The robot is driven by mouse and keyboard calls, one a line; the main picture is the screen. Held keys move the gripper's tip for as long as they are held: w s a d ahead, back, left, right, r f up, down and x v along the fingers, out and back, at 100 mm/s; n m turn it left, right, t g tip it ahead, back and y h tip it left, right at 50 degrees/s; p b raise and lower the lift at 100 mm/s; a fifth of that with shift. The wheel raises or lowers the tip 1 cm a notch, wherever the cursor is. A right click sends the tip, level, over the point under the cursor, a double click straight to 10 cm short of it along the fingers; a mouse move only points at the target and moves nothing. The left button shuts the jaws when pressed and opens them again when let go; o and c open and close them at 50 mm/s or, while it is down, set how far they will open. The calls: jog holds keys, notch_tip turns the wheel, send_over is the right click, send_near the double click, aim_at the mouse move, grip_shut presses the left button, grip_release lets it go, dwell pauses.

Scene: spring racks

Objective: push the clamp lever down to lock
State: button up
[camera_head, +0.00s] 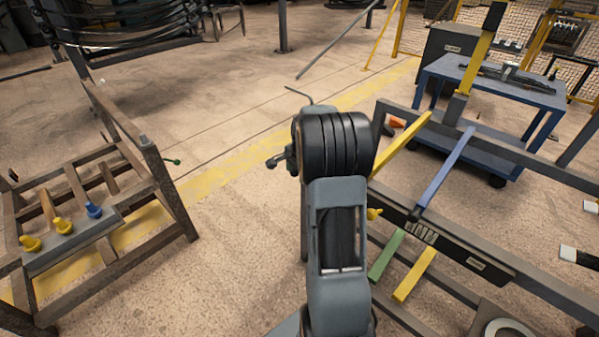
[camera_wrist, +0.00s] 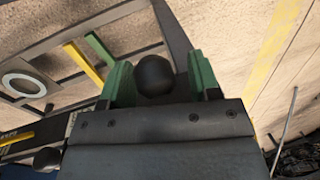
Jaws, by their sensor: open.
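A round black knob (camera_wrist: 154,76) shows in the wrist view between the two green fingers of my gripper (camera_wrist: 160,78). The fingers are apart, with visible gaps beside the knob. I cannot tell whether the knob is the clamp lever's end, nor how deep it sits between the fingers; any shaft under it is hidden. In the head view my arm fills the middle and hides most of the gripper. A second black knob (camera_wrist: 46,158) lies at the lower left of the wrist view, outside the fingers.
A dark metal rack (camera_head: 480,262) with yellow, blue and green bars stands right of my arm. A rusty frame (camera_head: 165,185) with yellow and blue knobs stands at the left. A blue table (camera_head: 500,88) is at the back right. Floor between the racks is clear.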

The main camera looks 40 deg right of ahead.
grip_shut()
jog(key=shift+d, duration=0.15)
dwell(0.4)
